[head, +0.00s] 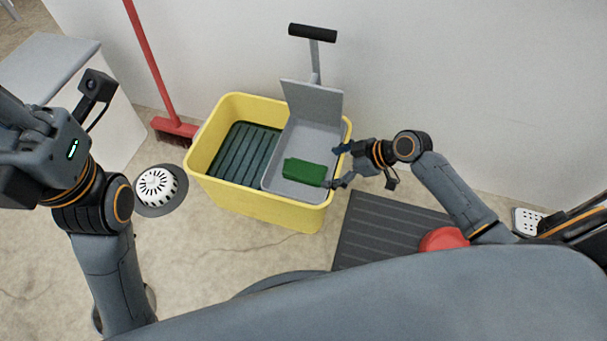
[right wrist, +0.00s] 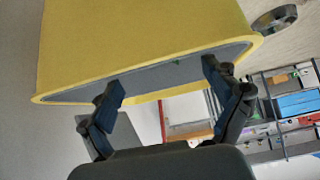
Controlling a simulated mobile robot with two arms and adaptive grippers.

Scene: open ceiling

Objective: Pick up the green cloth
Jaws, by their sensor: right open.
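The green cloth (head: 303,170) looks like a small folded dark green block. In the head view it lies in the grey tray (head: 313,138) of the wringer, at the right side of the yellow bucket (head: 262,204). My right gripper (head: 336,166) is open at the bucket's right rim, its fingers spread just right of the cloth. I cannot tell whether they touch it. In the right wrist view the open fingers (right wrist: 163,78) reach the yellow bucket's (right wrist: 140,45) rim, with the cloth mostly hidden. My left arm shows at the left, but its fingers are outside the picture.
A wringer handle (head: 313,32) rises behind the tray. A red broom (head: 153,70) leans left of the bucket, near a round white-topped drain (head: 157,187). A white cabinet (head: 110,120) stands at the left. A dark ribbed mat (head: 375,235) lies at the right. The wall is close behind.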

